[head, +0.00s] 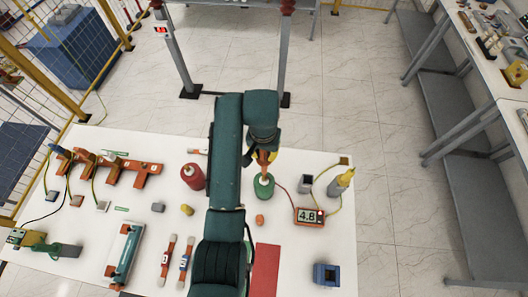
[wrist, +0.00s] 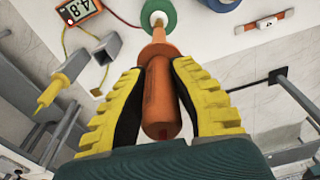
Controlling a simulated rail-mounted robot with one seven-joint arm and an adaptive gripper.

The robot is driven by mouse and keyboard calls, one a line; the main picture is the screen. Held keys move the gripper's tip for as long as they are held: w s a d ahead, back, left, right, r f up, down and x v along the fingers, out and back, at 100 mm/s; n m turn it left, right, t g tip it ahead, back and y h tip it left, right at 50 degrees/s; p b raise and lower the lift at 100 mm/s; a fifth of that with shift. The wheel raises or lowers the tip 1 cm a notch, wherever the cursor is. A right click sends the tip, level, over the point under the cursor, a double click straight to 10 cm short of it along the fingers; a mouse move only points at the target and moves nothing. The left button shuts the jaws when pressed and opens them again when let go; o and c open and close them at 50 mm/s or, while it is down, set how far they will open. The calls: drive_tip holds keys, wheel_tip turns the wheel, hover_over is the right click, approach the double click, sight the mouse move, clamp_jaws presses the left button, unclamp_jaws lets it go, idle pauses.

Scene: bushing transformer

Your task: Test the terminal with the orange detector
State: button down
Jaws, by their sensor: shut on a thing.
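My gripper (wrist: 163,70) is shut on the orange detector (wrist: 160,95), between its yellow ribbed fingers. The detector's narrow end points at the pale top of a round green terminal (wrist: 172,8). In the head view the detector (head: 263,159) is upright over the green terminal (head: 262,188), on the white table. The tip appears to meet the terminal's top, but I cannot tell for sure whether they touch. An orange meter (head: 309,216) right of the terminal reads about 4.8; the wrist view shows this meter (wrist: 79,10) too. A red wire runs from it towards the terminal.
A red cylinder (head: 193,176) stands left of my arm. A grey holder (head: 305,184) and a yellow-tipped grey probe (head: 340,181) stand at the right. A blue box (head: 326,275) sits at the front right. Orange racks and wired blocks fill the left side.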

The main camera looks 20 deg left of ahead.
drive_tip(key=shift+f, duration=0.15)
drive_tip(key=shift+f+b, duration=0.35)
drive_tip(key=shift+f, duration=0.95)
idle(1.0)
idle(0.4)
wheel_tip(320, 180, up, 3)
drive_tip(key=shift+f+p, duration=0.1)
drive_tip(key=shift+p, duration=1.05)
drive_tip(key=shift+r, duration=2.15)
